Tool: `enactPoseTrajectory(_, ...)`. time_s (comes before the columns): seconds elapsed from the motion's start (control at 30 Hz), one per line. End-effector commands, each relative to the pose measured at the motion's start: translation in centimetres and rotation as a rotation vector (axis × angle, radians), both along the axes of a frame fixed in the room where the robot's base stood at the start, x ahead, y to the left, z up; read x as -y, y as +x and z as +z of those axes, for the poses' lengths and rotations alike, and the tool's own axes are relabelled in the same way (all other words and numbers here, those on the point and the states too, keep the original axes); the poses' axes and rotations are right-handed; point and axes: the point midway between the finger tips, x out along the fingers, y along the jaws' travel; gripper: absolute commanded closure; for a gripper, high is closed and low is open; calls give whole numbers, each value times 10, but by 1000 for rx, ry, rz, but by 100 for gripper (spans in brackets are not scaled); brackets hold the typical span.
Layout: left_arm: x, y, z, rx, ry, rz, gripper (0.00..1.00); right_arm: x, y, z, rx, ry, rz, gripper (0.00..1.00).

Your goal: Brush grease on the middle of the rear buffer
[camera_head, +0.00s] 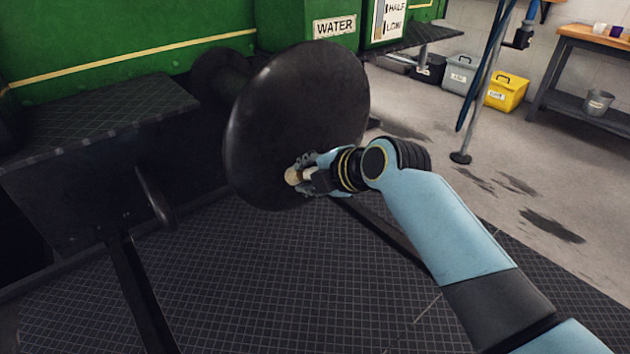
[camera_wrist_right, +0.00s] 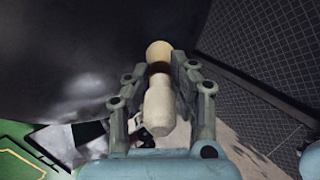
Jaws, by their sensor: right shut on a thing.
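The rear buffer (camera_head: 285,110) is a large dark round disc in the middle of the head view, in front of the green tram. Its dark face (camera_wrist_right: 75,50) fills the upper left of the right wrist view. My right gripper (camera_head: 308,174) is at the lower part of the disc, right of and below its middle. It is shut on the brush, whose pale wooden handle (camera_wrist_right: 158,103) lies between the fingers in the wrist view. My left gripper is not in view.
A dark step (camera_head: 100,115) juts from the tram at left. A thin stand (camera_head: 478,100), a grey bin (camera_head: 459,75), a yellow bin (camera_head: 507,91) and a workbench (camera_head: 575,75) stand at back right. The dark gridded floor (camera_head: 270,290) below the buffer is mostly clear.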

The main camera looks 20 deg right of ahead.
Motion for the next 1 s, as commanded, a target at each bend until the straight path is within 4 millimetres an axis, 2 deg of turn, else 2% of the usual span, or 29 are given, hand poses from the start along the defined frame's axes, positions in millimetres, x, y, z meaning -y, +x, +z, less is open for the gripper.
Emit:
enactPoseTrajectory(0.57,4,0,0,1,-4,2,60,-1,1,1,1,1,-1,100)
enactPoseTrajectory(1.0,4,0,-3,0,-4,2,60,-4,9,1,2,1,-1,100)
